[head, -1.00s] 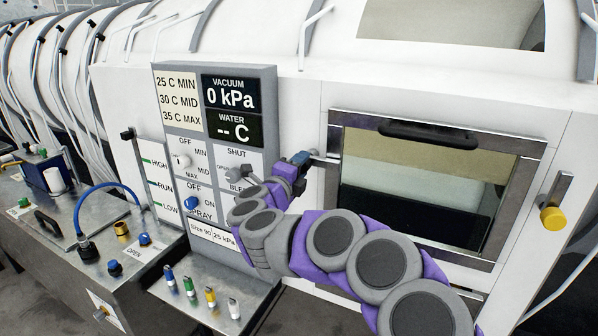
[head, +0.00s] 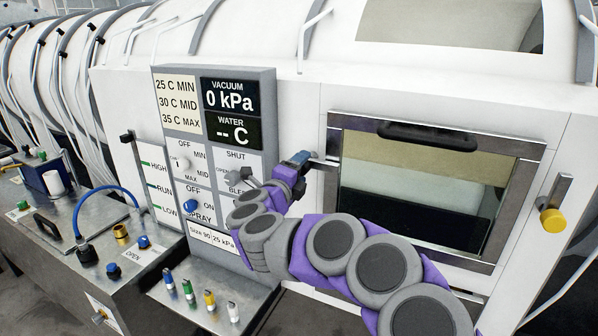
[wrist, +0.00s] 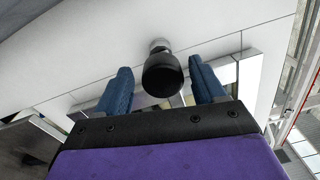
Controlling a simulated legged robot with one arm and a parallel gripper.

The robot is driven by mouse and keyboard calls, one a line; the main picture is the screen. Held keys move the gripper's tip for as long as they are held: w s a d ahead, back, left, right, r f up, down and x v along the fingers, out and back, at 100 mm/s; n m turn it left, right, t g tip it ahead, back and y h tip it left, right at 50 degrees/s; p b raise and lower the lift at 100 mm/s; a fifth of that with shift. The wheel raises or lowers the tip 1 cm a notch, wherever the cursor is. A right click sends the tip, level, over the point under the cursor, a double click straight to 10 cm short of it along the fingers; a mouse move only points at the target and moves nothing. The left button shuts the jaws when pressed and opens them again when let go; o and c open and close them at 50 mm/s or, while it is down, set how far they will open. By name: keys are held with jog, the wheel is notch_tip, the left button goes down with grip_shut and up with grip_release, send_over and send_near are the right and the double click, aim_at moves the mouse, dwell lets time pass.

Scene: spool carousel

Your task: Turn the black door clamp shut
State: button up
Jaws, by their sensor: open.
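The black door clamp's round knob (wrist: 163,76) shows in the wrist view on a short metal stem against the white wall. My gripper (wrist: 160,88) has its two blue fingers apart, one on each side of the knob; I cannot tell whether they touch it. In the head view my gripper (head: 302,158) is at the upper left edge of the door (head: 334,205) and hides the knob. A short metal piece (head: 326,161) shows just right of the fingertips. The door has a metal frame, a window and a black handle (head: 428,135) on top.
A second clamp with a yellow knob (head: 553,219) is right of the door. The control panel (head: 214,72) with knobs and displays stands close left of my gripper. A metal bench (head: 140,262) with fittings is at lower left.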

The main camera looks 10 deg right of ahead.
jog(key=p+v, duration=0.2)
jog(key=v, duration=1.5)
jog(key=shift+a, duration=0.2)
jog(key=shift+s+f, duration=0.1)
